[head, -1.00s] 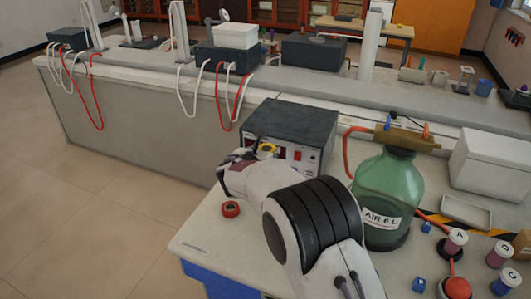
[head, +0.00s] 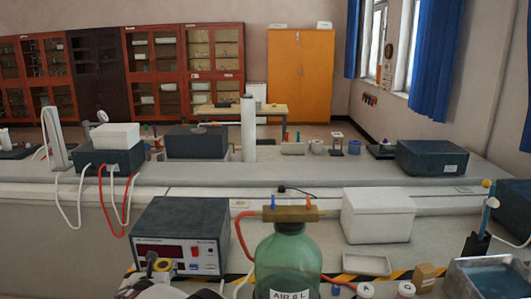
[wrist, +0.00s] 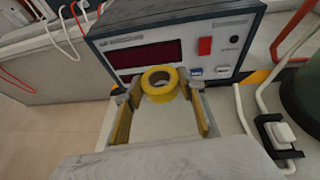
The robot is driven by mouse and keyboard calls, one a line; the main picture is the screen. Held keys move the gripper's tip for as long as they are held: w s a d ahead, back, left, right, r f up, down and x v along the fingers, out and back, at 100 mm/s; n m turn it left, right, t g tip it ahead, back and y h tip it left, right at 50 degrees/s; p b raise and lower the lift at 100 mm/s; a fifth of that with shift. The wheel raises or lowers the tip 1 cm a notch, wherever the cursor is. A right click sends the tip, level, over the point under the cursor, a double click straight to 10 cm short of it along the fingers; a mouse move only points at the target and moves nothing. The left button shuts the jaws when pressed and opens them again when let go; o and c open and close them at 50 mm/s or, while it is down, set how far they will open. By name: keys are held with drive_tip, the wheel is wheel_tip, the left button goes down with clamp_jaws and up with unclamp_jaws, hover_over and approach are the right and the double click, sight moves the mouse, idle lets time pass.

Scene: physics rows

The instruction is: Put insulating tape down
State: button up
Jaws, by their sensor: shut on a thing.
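A yellow roll of insulating tape (wrist: 159,93) sits between the fingertips of my gripper (wrist: 161,86) in the wrist view, its hole facing up toward the camera. My gripper is shut on it, one finger on each side. The tape is in front of the display panel of a dark instrument box (wrist: 150,52). In the head view the tape (head: 163,265) shows small at the lower left, in front of the same box (head: 181,222). I cannot tell whether the tape touches the bench top.
A green glass bottle (head: 287,262) stands right of the box, with a white box (head: 378,215) behind it. A white tray (head: 361,265) lies beside the bottle. Cables (wrist: 243,115) and a black-and-white fitting (wrist: 279,134) lie right of my gripper in the wrist view.

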drive_tip(key=shift+f, duration=4.05)
drive_tip(key=shift+r, duration=0.1)
drive_tip(key=s+d+r, duration=0.3)
drive_tip(key=r, duration=0.6)
drive_tip(key=s+d+r, duration=0.3)
drive_tip(key=s+r, duration=0.1)
drive_tip(key=r, duration=0.5)
drive_tip(key=s+d+r+n+g+y, duration=0.1)
drive_tip(key=s+d+r+n+y, duration=0.2)
drive_tip(key=s+r, duration=0.9)
drive_tip(key=s+d+r+n+g+y, duration=0.2)
drive_tip(key=s+d+r, duration=0.5)
drive_tip(key=s+r, duration=0.4)
drive_tip(key=shift+s+r+n+y, duration=0.4)
drive_tip(key=shift+r+n+y, duration=0.55)
drive_tip(key=shift+r, duration=0.8)
drive_tip(key=shift+d, duration=0.1)
